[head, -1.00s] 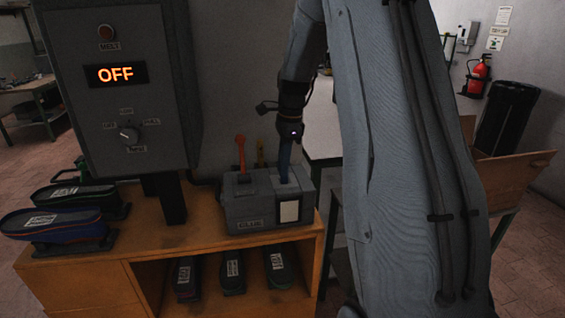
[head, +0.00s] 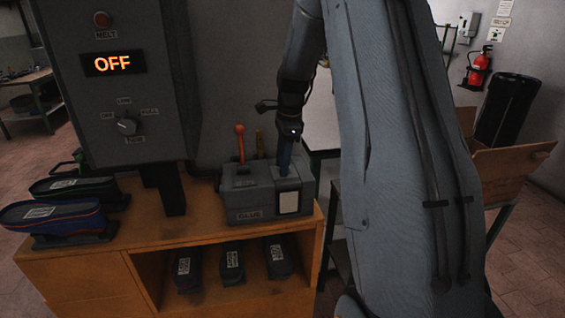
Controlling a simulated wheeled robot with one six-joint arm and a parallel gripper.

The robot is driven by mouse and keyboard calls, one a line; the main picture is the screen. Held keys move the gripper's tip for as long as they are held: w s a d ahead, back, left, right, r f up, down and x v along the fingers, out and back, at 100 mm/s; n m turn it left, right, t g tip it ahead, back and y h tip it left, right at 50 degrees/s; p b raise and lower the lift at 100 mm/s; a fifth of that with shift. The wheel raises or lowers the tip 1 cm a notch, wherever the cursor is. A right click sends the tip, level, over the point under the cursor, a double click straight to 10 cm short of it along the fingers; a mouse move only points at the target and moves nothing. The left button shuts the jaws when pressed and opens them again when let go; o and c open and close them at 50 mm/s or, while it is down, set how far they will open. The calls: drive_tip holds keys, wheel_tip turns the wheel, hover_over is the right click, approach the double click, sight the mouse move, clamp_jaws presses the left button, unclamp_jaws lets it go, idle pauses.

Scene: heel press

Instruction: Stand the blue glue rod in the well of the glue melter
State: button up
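The glue melter (head: 249,214) is a grey box labelled GLUE at the right end of the wooden bench. My gripper (head: 287,142) points down over its right part and appears shut on the blue glue rod (head: 285,158). The rod is upright, and its lower end meets the top of the melter at the right well. How deep it sits cannot be seen, and the fingertips are dark and small.
A grey control box (head: 122,95) reading OFF, with a melt button and a knob, stands left of the melter. Two shoes (head: 52,217) on stands are at the bench's left end. Several dark shoes (head: 232,262) lie on the shelf below. A cardboard box (head: 515,160) is at right.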

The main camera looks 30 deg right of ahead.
drive_tip(key=r, duration=0.2)
drive_tip(key=r+b, duration=0.1)
drive_tip(key=r, duration=0.2)
drive_tip(key=d+r+b, duration=0.1)
drive_tip(key=r, duration=0.1)
drive_tip(key=shift+s+r, duration=0.1)
drive_tip(key=shift+r, duration=0.25)
idle(0.8)
